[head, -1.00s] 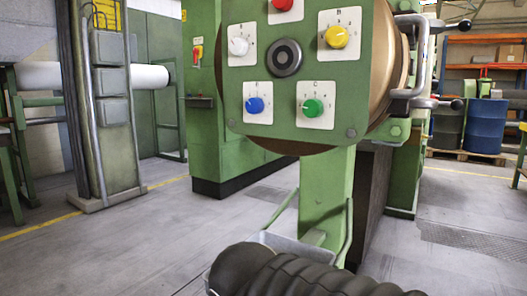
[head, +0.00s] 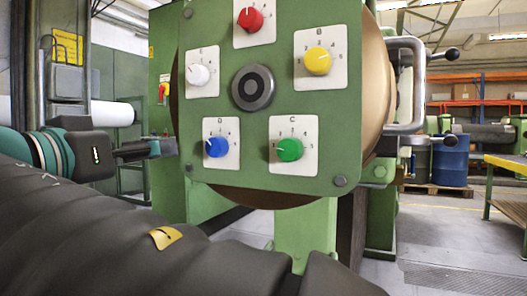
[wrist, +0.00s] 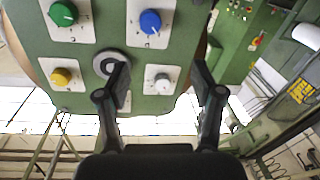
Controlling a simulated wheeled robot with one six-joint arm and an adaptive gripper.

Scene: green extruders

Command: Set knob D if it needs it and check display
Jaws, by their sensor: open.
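Knob D (head: 215,147) is the blue knob on a white plate marked D, at the lower left of the green panel (head: 300,180). Its white pointer tilts up and left; I cannot read the exact setting. In the wrist view the panel appears turned over, and the blue knob (wrist: 150,22) is near the top. My gripper (head: 176,147) is left of knob D in the head view, pointing right, apart from the knob. In the wrist view my gripper (wrist: 160,75) is open and empty, its fingers spread below the blue knob. No readable display is in view.
The panel also has white knob E (head: 199,75), red (head: 250,19), yellow B (head: 318,61) and green C (head: 290,149) knobs. A round dark fitting (head: 252,88) is in the middle. A bent metal handle (head: 410,85) sticks out at right. Blue barrels (head: 450,160) stand behind.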

